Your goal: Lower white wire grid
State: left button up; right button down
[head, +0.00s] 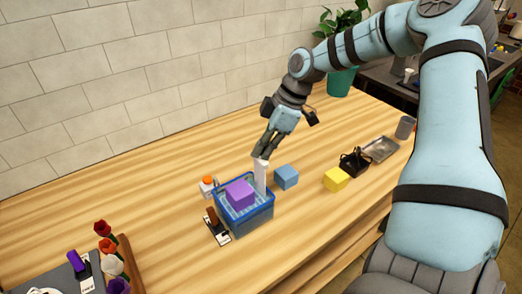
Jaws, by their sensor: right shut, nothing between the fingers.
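A blue basket (249,222) stands on the wooden table with a purple block (239,194) in its top. A pale grid-like surface (231,208) shows around the block inside the rim; I cannot tell for sure that it is the white wire grid, and the block hides part of it. A white upright piece (261,177) rises at the basket's back right side. My right gripper (262,157) is shut and empty, pointing down right at the top of this white piece; I cannot tell whether they touch. My left gripper is not in view.
A blue block (286,177) and a yellow block (336,179) lie right of the basket. A white bottle with orange cap (208,186) and a brown-handled item (213,222) sit at its left. Flowers (110,247) stand front left. A black holder (354,162) and metal tray (380,149) are at right.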

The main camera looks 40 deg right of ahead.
aim_at(263, 162)
jog(key=shift+f, duration=0.15)
jog(key=shift+f+b, duration=1.35)
jog(key=shift+b, duration=0.05)
jog(key=shift+f, duration=0.15)
jog(key=shift+f+b, duration=0.65)
notch_tip(263, 162, up, 5)
jog(key=p, duration=0.4)
jog(key=shift+r, duration=0.2)
jog(key=shift+f, duration=0.1)
jog(key=shift+f, duration=0.1)
